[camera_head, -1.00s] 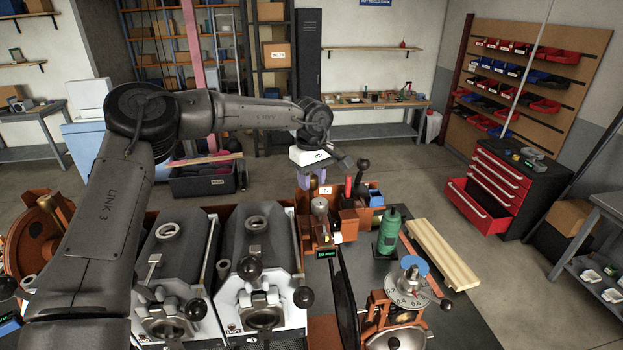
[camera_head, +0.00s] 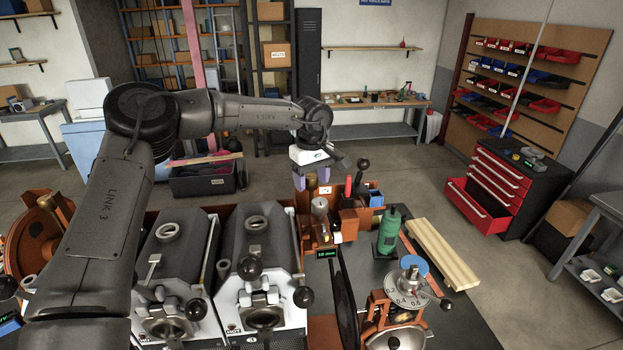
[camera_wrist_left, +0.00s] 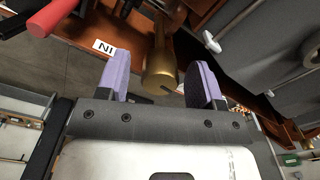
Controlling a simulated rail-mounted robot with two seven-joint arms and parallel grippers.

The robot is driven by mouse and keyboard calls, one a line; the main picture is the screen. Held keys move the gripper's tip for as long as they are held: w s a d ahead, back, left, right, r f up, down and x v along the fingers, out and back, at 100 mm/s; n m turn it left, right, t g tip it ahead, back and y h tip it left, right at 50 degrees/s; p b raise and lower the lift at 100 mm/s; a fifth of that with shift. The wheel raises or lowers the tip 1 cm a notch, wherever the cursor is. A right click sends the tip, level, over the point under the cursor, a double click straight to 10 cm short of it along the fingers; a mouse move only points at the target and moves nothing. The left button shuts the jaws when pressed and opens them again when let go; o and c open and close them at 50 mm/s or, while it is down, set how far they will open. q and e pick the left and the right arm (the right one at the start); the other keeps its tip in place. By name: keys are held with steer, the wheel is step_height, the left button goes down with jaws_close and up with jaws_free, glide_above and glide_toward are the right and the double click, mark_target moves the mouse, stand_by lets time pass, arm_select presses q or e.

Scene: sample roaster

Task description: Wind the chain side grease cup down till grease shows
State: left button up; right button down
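In the left wrist view a brass cup (camera_wrist_left: 160,72), round and capped with a slot-like mark on its end, lies between the two purple fingers of my left gripper (camera_wrist_left: 158,80). The fingers are spread, with a visible gap on both sides of the brass. In the head view my left gripper (camera_head: 312,177) points down over the far end of the orange machine. A brass part (camera_head: 319,206) stands just in front of it; I cannot tell whether it is the same cup. No grease can be made out. My right gripper is not in view.
A white label (camera_wrist_left: 104,47) and a red handle (camera_wrist_left: 50,17) lie beside the cup. Nearby are a black-knobbed lever (camera_head: 363,164), a green display (camera_head: 326,254) and a green bottle-shaped tool (camera_head: 389,232). Two roaster hoppers (camera_head: 258,240) stand in front, left of the gripper.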

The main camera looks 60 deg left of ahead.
mark_target(311, 177)
arm_select(q)
step_height(311, 177, up, 14)
steer(key=b, duration=0.1)
stand_by(0.7)
steer(key=shift+f, duration=0.1)
